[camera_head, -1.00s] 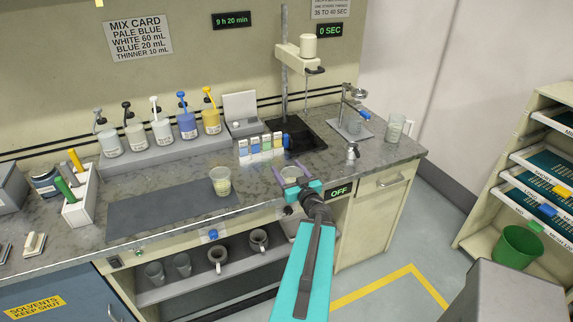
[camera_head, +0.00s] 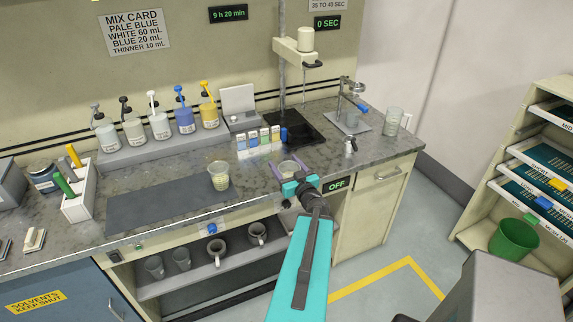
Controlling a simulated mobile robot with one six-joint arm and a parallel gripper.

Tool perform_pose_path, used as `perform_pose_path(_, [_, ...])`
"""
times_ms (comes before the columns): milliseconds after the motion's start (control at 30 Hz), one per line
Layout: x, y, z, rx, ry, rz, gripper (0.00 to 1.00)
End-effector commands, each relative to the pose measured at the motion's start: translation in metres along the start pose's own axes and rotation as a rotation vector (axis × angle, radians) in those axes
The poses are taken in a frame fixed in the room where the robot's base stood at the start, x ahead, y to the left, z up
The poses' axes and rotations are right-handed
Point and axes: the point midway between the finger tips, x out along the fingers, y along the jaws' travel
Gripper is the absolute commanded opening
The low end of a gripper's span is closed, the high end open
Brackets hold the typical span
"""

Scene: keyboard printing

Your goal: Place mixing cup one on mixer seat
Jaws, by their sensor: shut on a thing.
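My gripper (camera_head: 284,169) is shut on a translucent mixing cup (camera_head: 288,168), of which only the upper part shows between the purple fingers. The gripper is over the front edge of the counter, in front of the mixer. The mixer seat is the black square base (camera_head: 308,134) under the mixer (camera_head: 299,51), behind and slightly right of the held cup. A second translucent cup (camera_head: 219,177) with pale contents stands upright on the grey mat. I cannot read which cup is number one.
Small colour sample blocks (camera_head: 259,142) stand just left of the black base. A stand with a metal dish (camera_head: 351,121) and a glass (camera_head: 391,121) are to its right. Several pump bottles (camera_head: 158,124) line the back. The counter (camera_head: 250,184) between mat and gripper is clear.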

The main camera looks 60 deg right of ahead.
Motion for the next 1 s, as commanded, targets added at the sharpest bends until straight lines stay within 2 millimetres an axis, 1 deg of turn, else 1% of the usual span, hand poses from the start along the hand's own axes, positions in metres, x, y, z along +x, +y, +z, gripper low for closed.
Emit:
perform_pose_path(167, [0.011, -0.030, 0.001, -0.001, 0.002, -0.065, 0.36])
perform_pose_path(267, [0.021, -0.059, 0.001, -0.001, 0.003, -0.127, 0.36])
perform_pose_path(300, [0.025, -0.074, 0.001, -0.002, 0.002, -0.158, 0.36])
perform_pose_path(367, [0.031, -0.097, 0.002, -0.001, 0.002, -0.206, 0.36])
perform_pose_path(400, [0.034, -0.113, 0.003, -0.002, 0.002, -0.241, 0.36])
perform_pose_path(467, [0.038, -0.138, 0.003, 0.000, 0.002, -0.292, 0.36])
perform_pose_path(500, [0.041, -0.154, 0.003, -0.002, 0.002, -0.328, 0.36])
perform_pose_path(567, [0.044, -0.179, 0.004, 0.000, 0.002, -0.379, 0.36])
perform_pose_path(600, [0.045, -0.195, 0.004, -0.002, 0.002, -0.415, 0.36])
perform_pose_path(633, [0.045, -0.208, 0.005, -0.001, 0.002, -0.441, 0.36])
perform_pose_path(833, [0.044, -0.289, 0.008, -0.001, 0.001, -0.616, 0.36])
perform_pose_path(1000, [0.034, -0.357, 0.012, -0.001, 0.001, -0.765, 0.36])
